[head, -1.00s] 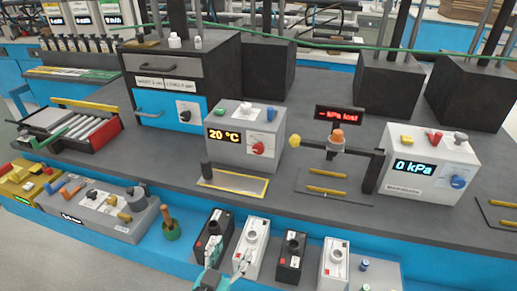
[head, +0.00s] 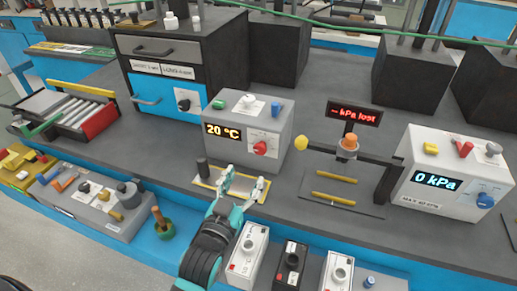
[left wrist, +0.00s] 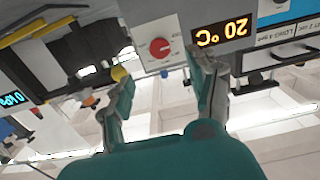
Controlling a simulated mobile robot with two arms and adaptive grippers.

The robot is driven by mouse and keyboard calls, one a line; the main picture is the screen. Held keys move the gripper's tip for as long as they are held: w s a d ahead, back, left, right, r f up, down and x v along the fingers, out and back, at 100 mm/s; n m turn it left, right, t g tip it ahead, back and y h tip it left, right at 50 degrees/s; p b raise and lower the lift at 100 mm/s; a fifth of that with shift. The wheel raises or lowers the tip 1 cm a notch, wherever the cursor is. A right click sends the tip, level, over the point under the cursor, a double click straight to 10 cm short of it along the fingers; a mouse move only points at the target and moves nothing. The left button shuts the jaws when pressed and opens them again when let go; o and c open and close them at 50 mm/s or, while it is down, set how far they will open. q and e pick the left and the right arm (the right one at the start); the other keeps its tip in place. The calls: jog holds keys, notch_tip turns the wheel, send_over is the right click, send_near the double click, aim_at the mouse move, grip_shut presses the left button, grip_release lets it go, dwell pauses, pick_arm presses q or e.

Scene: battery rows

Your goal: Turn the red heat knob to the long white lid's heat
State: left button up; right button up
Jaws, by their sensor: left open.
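The red heat knob (head: 260,148) is on the front of a grey box (head: 272,128) whose display (head: 222,131) reads 20 °C. It also shows in the left wrist view (left wrist: 159,48), where the picture is upside down. My left gripper (head: 243,180) is open and empty in front of this box, below and left of the knob and apart from it. In the left wrist view its fingers (left wrist: 160,70) are spread, with the knob just beyond them. I cannot tell which thing is the long white lid. My right gripper is not in view.
A black oven with a blue door (head: 165,98) carries two label cards (head: 160,68), too small to read surely. A yellow-edged plate (head: 205,182) lies under my left gripper. White and black boxes (head: 248,255) stand in front. A 0 kPa press box (head: 450,175) is right.

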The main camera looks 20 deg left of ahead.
aim_at(259, 151)
pick_arm(q)
jog(key=w+p, duration=0.1)
jog(key=w, duration=0.9)
jog(key=shift+d, duration=0.2)
jog(key=shift+w, duration=0.5)
jog(key=shift+c, duration=0.8)
jog(key=c, duration=1)
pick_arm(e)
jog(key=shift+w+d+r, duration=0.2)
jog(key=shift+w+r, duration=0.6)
